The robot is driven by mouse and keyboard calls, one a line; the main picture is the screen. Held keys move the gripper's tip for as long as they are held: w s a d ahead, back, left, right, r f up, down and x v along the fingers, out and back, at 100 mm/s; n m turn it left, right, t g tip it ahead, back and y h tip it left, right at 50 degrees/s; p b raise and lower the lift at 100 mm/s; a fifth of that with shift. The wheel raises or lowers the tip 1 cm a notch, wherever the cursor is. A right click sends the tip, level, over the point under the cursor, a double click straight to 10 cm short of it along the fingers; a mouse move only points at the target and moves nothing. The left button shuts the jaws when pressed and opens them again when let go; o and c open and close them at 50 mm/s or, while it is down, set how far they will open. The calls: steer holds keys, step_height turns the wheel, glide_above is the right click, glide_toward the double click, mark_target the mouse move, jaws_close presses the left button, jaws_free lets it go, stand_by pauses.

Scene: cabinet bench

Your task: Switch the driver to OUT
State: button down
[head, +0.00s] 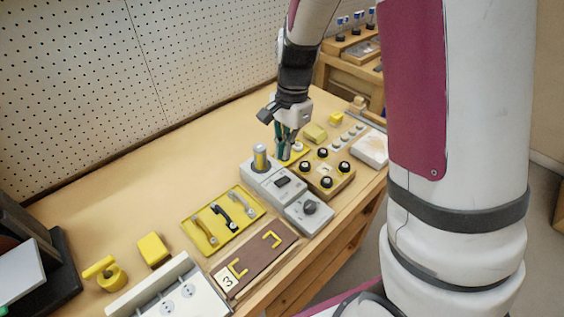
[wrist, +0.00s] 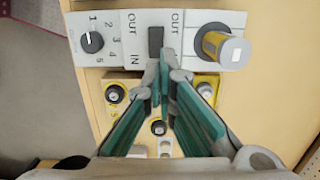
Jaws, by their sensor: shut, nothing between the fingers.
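The driver is a light grey unit (wrist: 118,42) with a dark rocker switch (wrist: 156,40) in its middle section. OUT is printed by the rocker's upper end and IN by its lower end in the wrist view. The rocker also shows in the head view (head: 283,182). I cannot tell which way it is tipped. My gripper (wrist: 165,62) has green fingers, closed together at the tips and empty. The tips overlap the rocker's IN end in the wrist view; contact cannot be told. In the head view my gripper (head: 283,153) points down behind the unit.
A numbered black knob (wrist: 92,42) and a yellow cylinder (wrist: 222,48) flank the rocker. A yellow plate with handles (head: 222,220) and a brown board (head: 255,260) lie nearer.

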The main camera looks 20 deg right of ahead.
step_height(320, 180, up, 6)
steer(key=shift+w+d+r, duration=0.25)
steer(key=shift+d, duration=0.15)
stand_by(0.3)
steer(key=s+a+r+n+t, duration=0.15)
steer(key=s+r+n, duration=0.25)
steer(key=s, duration=0.4)
steer(key=s+d+r+n+t+h+p, duration=0.1)
steer(key=s+r+n+t, duration=0.1)
steer(key=s+r+n, duration=0.45)
steer(key=s+a+r+n+t, duration=0.1)
steer(key=s+r+n, duration=0.15)
steer(key=s, duration=0.65)
steer(key=m+g+y+b, duration=0.2)
steer(key=m+g+b, duration=0.25)
steer(key=m, duration=0.85)
glide_above(278, 181)
steer(key=w+d, duration=0.1)
steer(key=d, duration=0.2)
step_height(278, 181, down, 13)
steer(key=f, duration=0.4)
steer(key=a+f+b, duration=0.1)
steer(key=f, duration=0.4)
steer(key=a+f, duration=0.1)
steer(key=f, duration=0.3)
steer(key=shift+s+a+f, duration=0.15)
steer(key=shift+s+a, duration=0.1)
steer(key=shift+s, duration=0.1)
